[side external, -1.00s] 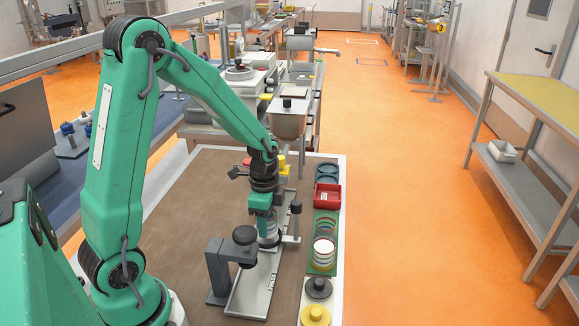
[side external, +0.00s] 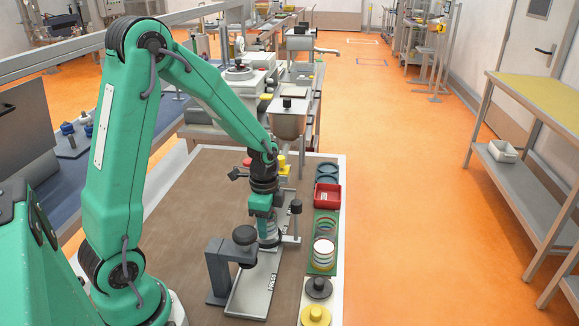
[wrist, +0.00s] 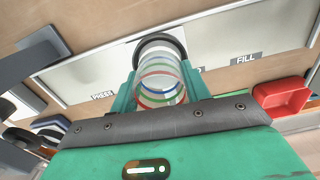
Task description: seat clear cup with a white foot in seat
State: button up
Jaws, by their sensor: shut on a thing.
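My gripper (side external: 264,222) points down over the pale station plate (side external: 250,290) and is shut on a clear cup (side external: 269,234). In the wrist view the cup (wrist: 160,85) sits between the two green fingers and shows red, green and blue rings. A black ring (wrist: 163,40), possibly the seat, shows just past the cup's far end, between the PRESS and FILL labels. The cup appears close to it. I cannot tell whether they touch. The cup's foot is hidden in both views.
A grey press bracket with a black knob (side external: 245,236) stands close at the near left. On the right are a green rack with ringed cups (side external: 324,245), a red tray (side external: 328,195), and black (side external: 318,288) and yellow (side external: 315,314) knobbed pieces. The brown mat is clear at left.

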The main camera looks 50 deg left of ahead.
jog(key=shift+f, duration=0.95)
dwell(0.4)
jog(key=shift+s+d+f, duration=0.15)
jog(key=shift+f, duration=0.1)
dwell(0.7)
jog(key=o, duration=1.1)
jog(key=shift+c, duration=0.2)
jog(key=o, duration=0.6)
jog(key=shift+r, duration=0.15)
jog(key=shift+r, duration=3.45)
